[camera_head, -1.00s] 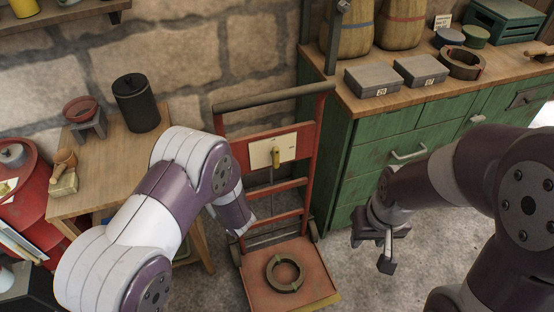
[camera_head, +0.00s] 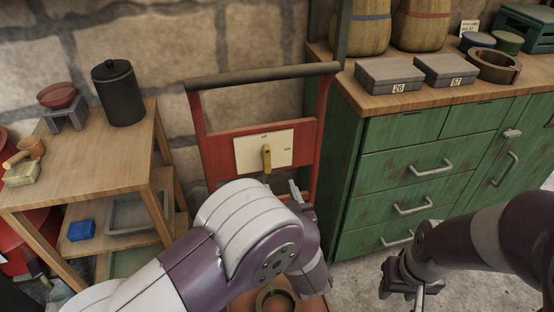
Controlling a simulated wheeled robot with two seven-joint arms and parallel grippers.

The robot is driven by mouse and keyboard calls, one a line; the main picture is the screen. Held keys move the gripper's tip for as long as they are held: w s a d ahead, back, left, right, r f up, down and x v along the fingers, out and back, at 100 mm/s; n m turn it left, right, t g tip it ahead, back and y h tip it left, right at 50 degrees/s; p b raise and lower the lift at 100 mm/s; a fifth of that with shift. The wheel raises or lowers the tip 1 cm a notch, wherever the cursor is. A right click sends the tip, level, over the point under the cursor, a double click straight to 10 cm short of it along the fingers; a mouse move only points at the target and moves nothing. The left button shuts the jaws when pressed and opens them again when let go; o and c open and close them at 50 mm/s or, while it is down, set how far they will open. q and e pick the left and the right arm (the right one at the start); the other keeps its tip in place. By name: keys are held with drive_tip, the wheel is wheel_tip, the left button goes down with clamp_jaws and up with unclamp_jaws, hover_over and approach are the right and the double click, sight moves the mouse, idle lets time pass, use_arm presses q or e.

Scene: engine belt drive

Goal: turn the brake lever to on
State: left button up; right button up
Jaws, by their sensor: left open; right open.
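The brake lever (camera_head: 267,159) is a small yellow handle on a cream plate (camera_head: 247,154) fixed to the red hand truck (camera_head: 217,153). It stands about vertical, its free end downward. Small marks on the plate are too small to read. My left gripper (camera_head: 298,191) shows only in part, as grey finger pieces past my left forearm, below and right of the plate and apart from the lever. It is open. My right gripper (camera_head: 405,288) is open and empty at the lower right, in front of the green cabinet and far from the lever.
A wooden side table (camera_head: 80,170) with a black canister (camera_head: 118,92) stands left of the truck. The green cabinet (camera_head: 400,165) stands close on its right. My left arm covers the truck's lower part. A dark ring (camera_head: 277,298) lies on its base.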

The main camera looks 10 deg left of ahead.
sight(267, 155)
use_arm(q)
drive_tip(key=b+x, duration=0.2)
drive_tip(key=x, duration=0.9)
drive_tip(key=shift+f, duration=0.1)
drive_tip(key=shift+w+a, duration=0.25)
drive_tip(key=shift+w, duration=0.4)
clamp_jaws()
